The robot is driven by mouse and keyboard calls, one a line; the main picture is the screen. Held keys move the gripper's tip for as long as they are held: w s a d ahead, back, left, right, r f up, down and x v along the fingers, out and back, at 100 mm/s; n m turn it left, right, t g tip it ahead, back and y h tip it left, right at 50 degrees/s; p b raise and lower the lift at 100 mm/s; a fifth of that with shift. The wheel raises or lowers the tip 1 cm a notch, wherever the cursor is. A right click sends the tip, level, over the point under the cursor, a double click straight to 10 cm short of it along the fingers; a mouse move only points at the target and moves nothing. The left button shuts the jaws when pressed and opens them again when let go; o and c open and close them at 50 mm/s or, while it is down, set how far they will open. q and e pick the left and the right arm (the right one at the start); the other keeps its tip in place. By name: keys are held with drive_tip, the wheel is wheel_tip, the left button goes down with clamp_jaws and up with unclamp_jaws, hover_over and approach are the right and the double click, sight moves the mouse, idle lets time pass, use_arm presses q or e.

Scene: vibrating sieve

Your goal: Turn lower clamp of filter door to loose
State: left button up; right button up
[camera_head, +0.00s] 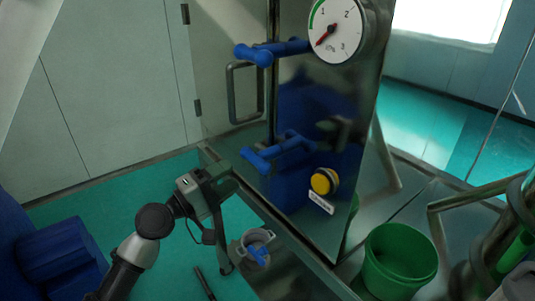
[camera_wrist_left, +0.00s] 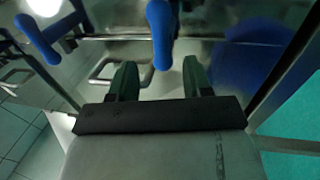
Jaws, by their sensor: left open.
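The lower clamp (camera_head: 276,151) of the filter door is a blue T-shaped handle on the shiny metal front, below the upper clamp (camera_head: 270,51), a similar blue handle. My left gripper (camera_head: 226,168) is open and empty, just left of and slightly below the lower clamp. In the left wrist view, the lower clamp's blue bar (camera_wrist_left: 161,35) lies ahead of and between the two spread green fingers (camera_wrist_left: 160,78), without visible contact. My right gripper is not in view.
A grey door handle (camera_head: 232,92) stands out left of the clamps. A round gauge (camera_head: 335,28) is above, and a yellow knob (camera_head: 324,181) is at lower right. A green bucket (camera_head: 400,258) stands right.

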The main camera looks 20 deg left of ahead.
sight(258, 157)
use_arm(q)
drive_tip(key=p+x, duration=0.3)
drive_tip(key=x, duration=0.6)
drive_tip(key=shift+w+d, duration=0.25)
drive_tip(key=shift+w, duration=0.05)
